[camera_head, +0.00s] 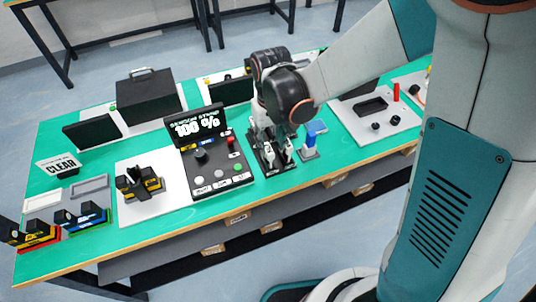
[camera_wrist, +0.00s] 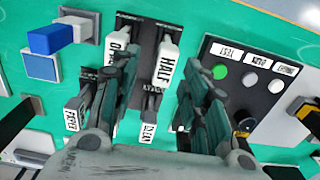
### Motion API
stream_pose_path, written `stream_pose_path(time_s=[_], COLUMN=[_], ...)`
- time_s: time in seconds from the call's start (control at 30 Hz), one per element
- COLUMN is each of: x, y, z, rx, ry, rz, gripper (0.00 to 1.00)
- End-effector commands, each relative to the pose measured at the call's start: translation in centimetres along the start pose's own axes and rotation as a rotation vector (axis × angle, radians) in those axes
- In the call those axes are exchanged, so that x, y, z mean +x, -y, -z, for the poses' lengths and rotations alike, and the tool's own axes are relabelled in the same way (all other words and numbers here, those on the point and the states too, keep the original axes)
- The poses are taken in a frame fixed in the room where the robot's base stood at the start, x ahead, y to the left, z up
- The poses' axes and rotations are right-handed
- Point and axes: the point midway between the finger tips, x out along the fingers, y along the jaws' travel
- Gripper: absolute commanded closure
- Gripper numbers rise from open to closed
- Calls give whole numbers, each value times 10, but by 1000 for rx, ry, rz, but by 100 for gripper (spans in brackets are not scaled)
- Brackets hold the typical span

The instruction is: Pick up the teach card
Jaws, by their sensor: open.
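I cannot make out a card that reads as the teach card. My gripper (camera_head: 272,142) is over the black rack (camera_head: 268,165) near the table's front edge. In the wrist view its two fingers (camera_wrist: 160,92) stand open and apart. A white labelled piece reading "HALF" (camera_wrist: 165,66) shows between them. Another white labelled piece (camera_wrist: 118,50) stands just left of the left finger. Smaller white labels (camera_wrist: 71,119) show lower down. The fingers hide part of the rack, and I cannot tell whether they touch the pieces.
A control panel (camera_head: 215,178) with buttons and a "100 %" display stands left of the gripper. A blue-topped block (camera_head: 316,128) is close on the right. A "CLEAR" sign (camera_head: 60,167) stands at the left. Green tabletop (camera_head: 105,195) is bare in patches.

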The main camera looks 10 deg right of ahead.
Motion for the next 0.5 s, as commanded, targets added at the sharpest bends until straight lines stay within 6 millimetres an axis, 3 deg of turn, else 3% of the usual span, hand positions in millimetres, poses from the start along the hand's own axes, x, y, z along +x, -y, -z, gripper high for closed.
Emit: stream_pose_path(time_s=[0.3,0.5], x=[44,46], y=[6,6], z=[1,1], rx=[-1,0], ry=[0,0], rz=[0,0], gripper=[58,58])
